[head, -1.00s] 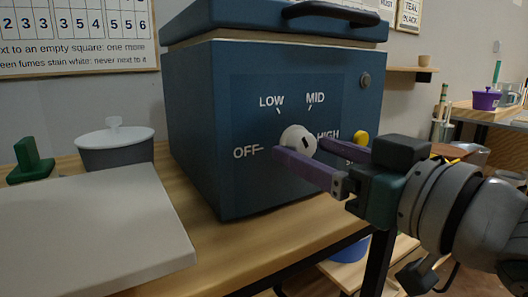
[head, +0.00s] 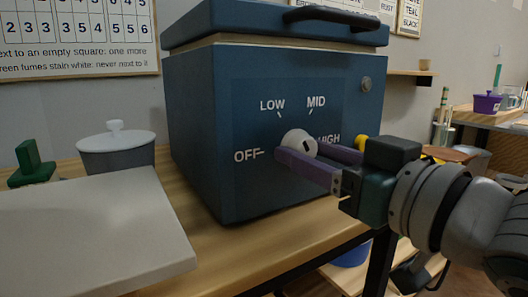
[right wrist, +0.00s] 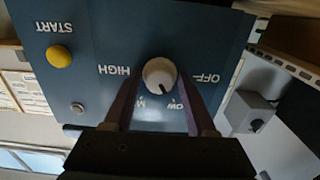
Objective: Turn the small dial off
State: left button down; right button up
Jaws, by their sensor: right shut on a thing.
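A white round dial (head: 298,143) sits on the front of a blue kiln-like box (head: 200,130), with OFF, LOW, MID and HIGH around it. My right gripper (head: 312,160) has its two purple fingers closed on this dial, one on each side. The dial also shows between the fingers in the right wrist view (right wrist: 158,72). There its dark mark points down and right, roughly toward LOW, away from OFF. A smaller dark knob (right wrist: 257,125) sits on a grey box (right wrist: 240,112) in the right wrist view; its setting is too small to read. My left gripper is out of view.
A yellow START button (right wrist: 59,53) is on the same panel, partly behind my gripper in the head view. A grey lidded pot (head: 117,155), a green object (head: 30,165) and a pale board (head: 90,225) are to the left. Several items stand on a far right table.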

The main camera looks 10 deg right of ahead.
jog(key=shift+c, duration=0.7)
jog(key=shift+n, duration=0.3)
jog(key=shift+r+n+p, duration=0.1)
jog(key=shift+n+p, duration=0.7)
jog(key=shift+p, duration=0.1)
jog(key=n+p, duration=0.1)
jog(key=n, duration=0.1)
jog(key=shift+n, duration=0.4)
jog(key=n+p, duration=0.2)
jog(key=n, duration=0.2)
jog(key=shift+n+p, duration=0.35)
jog(key=shift+n, duration=1.05)
